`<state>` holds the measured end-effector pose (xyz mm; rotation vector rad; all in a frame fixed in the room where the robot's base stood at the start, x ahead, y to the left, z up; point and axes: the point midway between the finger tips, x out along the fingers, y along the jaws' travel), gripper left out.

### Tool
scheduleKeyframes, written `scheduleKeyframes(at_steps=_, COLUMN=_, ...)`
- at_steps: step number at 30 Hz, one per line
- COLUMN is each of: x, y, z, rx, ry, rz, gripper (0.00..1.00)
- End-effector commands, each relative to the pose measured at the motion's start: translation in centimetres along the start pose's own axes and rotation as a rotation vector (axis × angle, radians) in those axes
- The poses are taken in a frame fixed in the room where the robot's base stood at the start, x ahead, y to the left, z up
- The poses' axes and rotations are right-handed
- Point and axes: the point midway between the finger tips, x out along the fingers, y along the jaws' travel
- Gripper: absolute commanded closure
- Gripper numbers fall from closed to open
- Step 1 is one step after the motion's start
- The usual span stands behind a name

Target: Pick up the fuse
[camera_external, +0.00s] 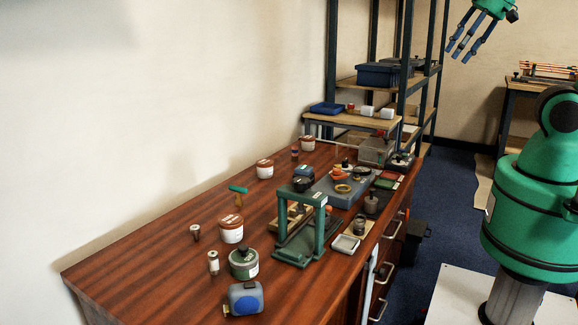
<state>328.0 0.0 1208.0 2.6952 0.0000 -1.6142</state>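A small pale upright cylinder with grey ends (213,262), which looks like the fuse, stands on the wooden workbench (130,268) near its front left. A smaller dark-topped piece (195,232) stands behind it; I cannot tell for certain which of the two is the fuse. My gripper (461,53) hangs in the air at the top right, far from the bench top. Its blue-grey fingers are spread apart and empty.
A green tin (243,263), a white-and-brown jar (231,230) and a blue-grey tape measure (244,299) stand close to the pale cylinder. A green press-like frame (301,228) rises to the right. The bench's left part is clear. A shelf rack (362,82) stands behind.

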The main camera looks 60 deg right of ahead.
Motion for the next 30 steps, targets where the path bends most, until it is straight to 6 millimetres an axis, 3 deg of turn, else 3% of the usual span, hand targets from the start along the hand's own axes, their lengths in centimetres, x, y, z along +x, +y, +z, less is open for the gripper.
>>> scheduleKeyframes(at_steps=5, x=0.0, y=0.0, z=0.0, rx=0.0, ry=0.0, rz=0.0, gripper=0.62)
scheduleKeyframes(at_steps=7, x=0.0, y=0.0, z=0.0, rx=0.0, ry=0.0, rz=0.0, gripper=0.76)
scheduleKeyframes(at_steps=20, x=-0.1, y=-0.1, z=-0.5, rx=-0.014, ry=-0.002, rz=-0.002, gripper=0.77)
scheduleKeyframes(at_steps=25, x=-0.2, y=-0.7, z=-2.2, rx=-0.068, ry=-0.014, rz=-0.01, gripper=0.77)
scheduleKeyframes(at_steps=30, x=-0.2, y=-1.8, z=-5.4, rx=-0.169, ry=-0.034, rz=-0.025, gripper=0.77)
